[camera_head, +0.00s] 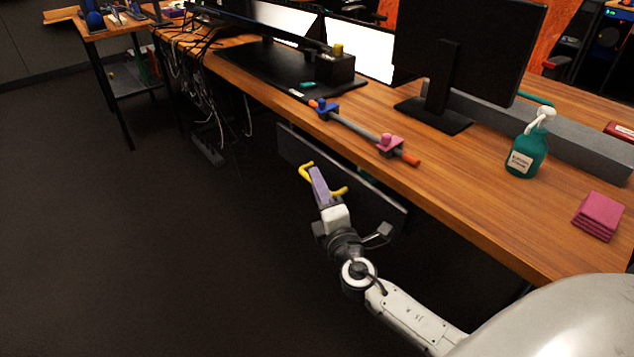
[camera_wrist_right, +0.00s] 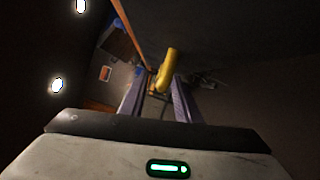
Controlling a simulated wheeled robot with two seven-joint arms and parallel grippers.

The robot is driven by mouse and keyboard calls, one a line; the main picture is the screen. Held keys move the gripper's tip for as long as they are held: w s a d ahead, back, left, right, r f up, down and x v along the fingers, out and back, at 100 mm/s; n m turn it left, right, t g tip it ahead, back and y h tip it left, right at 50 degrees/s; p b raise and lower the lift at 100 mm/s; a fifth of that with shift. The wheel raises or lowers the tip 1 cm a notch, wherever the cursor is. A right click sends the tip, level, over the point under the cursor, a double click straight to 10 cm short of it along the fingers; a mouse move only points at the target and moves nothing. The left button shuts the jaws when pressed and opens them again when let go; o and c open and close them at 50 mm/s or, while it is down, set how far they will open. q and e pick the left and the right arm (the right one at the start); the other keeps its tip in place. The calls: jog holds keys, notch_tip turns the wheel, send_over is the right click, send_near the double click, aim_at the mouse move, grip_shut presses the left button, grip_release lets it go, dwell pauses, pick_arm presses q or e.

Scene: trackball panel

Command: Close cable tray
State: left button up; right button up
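The cable tray's dark grey front panel (camera_head: 370,203) hangs below the desk's front edge, swung out and tilted. A yellow handle (camera_head: 305,172) is on its outer side, partly hidden by my gripper. My right gripper (camera_head: 317,176), with purple fingers, is at this handle. In the right wrist view the yellow handle (camera_wrist_right: 167,68) lies between and just beyond the fingertips (camera_wrist_right: 160,80). The fingers are apart, with gaps beside the handle; I cannot tell whether one touches it. The tray's inside is mostly hidden under the desk. My left gripper is not in view.
On the wooden desk (camera_head: 470,190) stand a monitor (camera_head: 465,50), a green spray bottle (camera_head: 526,150) and folded pink cloths (camera_head: 598,215). A rod with blue and pink clamps (camera_head: 360,130) lies along the front edge. Loose cables (camera_head: 195,75) hang at the left. The floor in front is clear.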

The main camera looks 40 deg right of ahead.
jog(key=shift+w+d, duration=0.2)
jog(key=shift+w, duration=0.35)
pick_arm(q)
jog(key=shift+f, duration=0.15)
